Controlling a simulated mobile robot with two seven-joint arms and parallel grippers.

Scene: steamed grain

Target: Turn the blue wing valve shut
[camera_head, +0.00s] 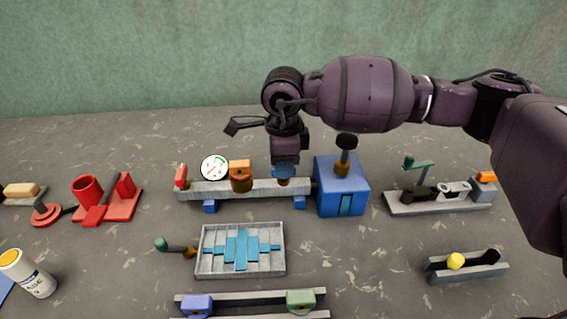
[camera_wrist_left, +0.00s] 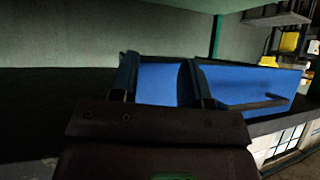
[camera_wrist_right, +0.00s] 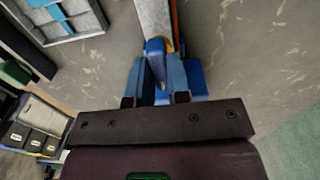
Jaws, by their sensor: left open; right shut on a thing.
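The blue wing valve (camera_head: 284,171) sits near the right end of a grey horizontal bar (camera_head: 212,190). My right gripper (camera_head: 285,163) comes down over it from above and hides part of it. In the right wrist view, my right gripper (camera_wrist_right: 156,82) is shut on the blue wing (camera_wrist_right: 154,52), with one finger on each side of it. My left gripper (camera_wrist_left: 163,75) is open in the left wrist view, with nothing clearly held between its fingers. It is outside the head view.
The bar carries a round gauge (camera_head: 214,167), a red handle (camera_head: 181,176) and an orange-topped brown fitting (camera_head: 240,178). A blue box (camera_head: 342,190) with a black knob stands right of the valve. A tray with blue strips (camera_head: 206,262) lies in front. Blue bins (camera_wrist_left: 240,85) show in the left wrist view.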

